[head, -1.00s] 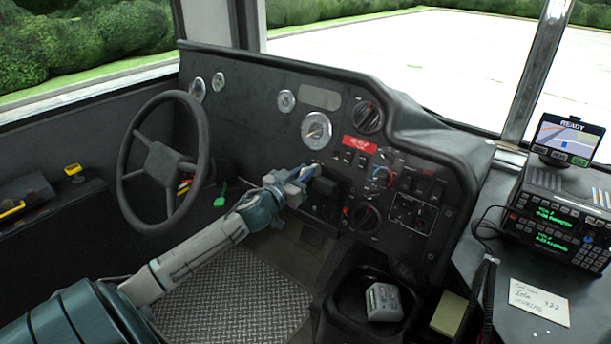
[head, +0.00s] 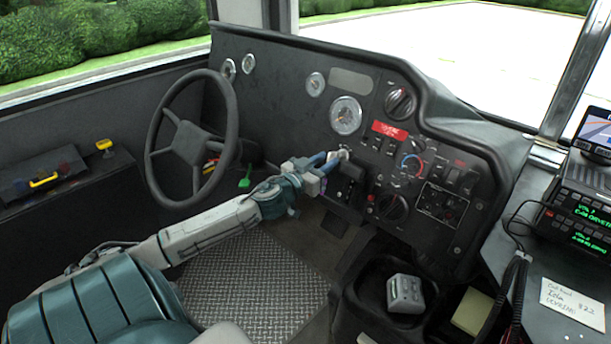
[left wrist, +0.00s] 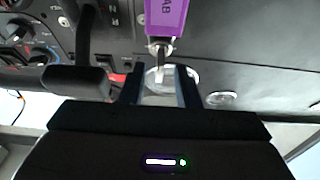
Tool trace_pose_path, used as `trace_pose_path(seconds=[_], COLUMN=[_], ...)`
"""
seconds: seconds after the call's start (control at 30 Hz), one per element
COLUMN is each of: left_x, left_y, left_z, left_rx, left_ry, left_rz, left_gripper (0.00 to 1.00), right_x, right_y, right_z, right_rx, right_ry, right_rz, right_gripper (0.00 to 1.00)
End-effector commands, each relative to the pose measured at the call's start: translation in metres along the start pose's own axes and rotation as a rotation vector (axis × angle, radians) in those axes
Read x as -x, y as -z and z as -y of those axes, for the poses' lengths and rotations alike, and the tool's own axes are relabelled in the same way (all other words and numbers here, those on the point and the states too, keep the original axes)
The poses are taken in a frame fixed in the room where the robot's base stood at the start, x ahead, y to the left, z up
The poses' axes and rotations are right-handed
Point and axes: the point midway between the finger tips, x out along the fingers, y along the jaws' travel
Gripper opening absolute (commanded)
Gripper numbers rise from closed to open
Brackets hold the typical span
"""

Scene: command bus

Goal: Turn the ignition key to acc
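The ignition key (left wrist: 158,50) is a small metal piece at the top middle of the left wrist view. A purple tag (left wrist: 166,16) with white letters is beside it. My left gripper (head: 340,157) is at the dashboard (head: 285,75), below the large round gauge. In the left wrist view its two dark blue fingers (left wrist: 160,78) stand apart with a clear gap between them. The key lies in line with this gap, and I see no finger closed on it. The key's position marks cannot be read. My right gripper is out of view.
The steering wheel (head: 192,142) stands left of my left arm. Switches and knobs (head: 393,207) crowd the panel just right of the gripper. A bin (head: 350,300) with a grey device (head: 405,293) is below. A radio unit (head: 575,210) stands at the right.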

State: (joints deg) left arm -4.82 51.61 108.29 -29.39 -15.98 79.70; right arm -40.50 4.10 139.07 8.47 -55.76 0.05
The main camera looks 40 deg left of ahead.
Motion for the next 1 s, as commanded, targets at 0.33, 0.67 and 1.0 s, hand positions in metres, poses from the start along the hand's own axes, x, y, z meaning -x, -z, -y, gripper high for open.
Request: trace_pose_path(seconds=[0.33,0.67,1.0], left_x=[0.038,0.070,0.082], left_y=[-0.001,0.001,0.000], left_z=[0.001,0.000,0.000], left_rx=[-0.010,-0.004,0.000], left_ry=[0.001,0.002,-0.001], left_rz=[0.009,0.006,0.000], left_gripper=[0.29,0.29,0.29], right_x=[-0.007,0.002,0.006], right_y=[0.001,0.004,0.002], right_z=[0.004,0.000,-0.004], right_rx=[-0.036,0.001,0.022], right_ry=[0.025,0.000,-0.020], right_rz=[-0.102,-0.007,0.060], right_gripper=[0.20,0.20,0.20])
